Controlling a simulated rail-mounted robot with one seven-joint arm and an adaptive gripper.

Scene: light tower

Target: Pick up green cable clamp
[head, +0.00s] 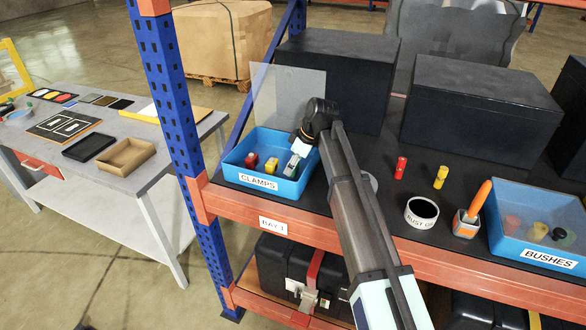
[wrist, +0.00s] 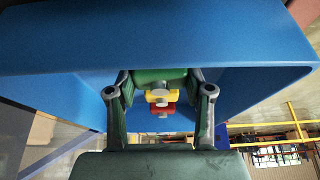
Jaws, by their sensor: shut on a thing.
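The blue bin labelled CLAMPS (head: 239,177) stands at the left end of the shelf. My gripper (head: 299,151) reaches down into its right side. In the wrist view, my gripper (wrist: 160,82) is shut on the green cable clamp (wrist: 160,75), whose green body shows between the fingertips. In the head view, the gripper mostly covers the green clamp. A yellow clamp (head: 271,165) and a red clamp (head: 251,160) sit in the bin to its left. The yellow clamp (wrist: 158,96) and red clamp (wrist: 162,109) also show in the wrist view, beyond the green one.
A clear upright panel (head: 285,97) and dark boxes (head: 338,75) stand behind the bin. To the right are red (head: 401,167) and yellow (head: 440,177) parts, a white round container (head: 421,212), an orange-handled tool (head: 478,202) and the BUSHES bin (head: 510,242).

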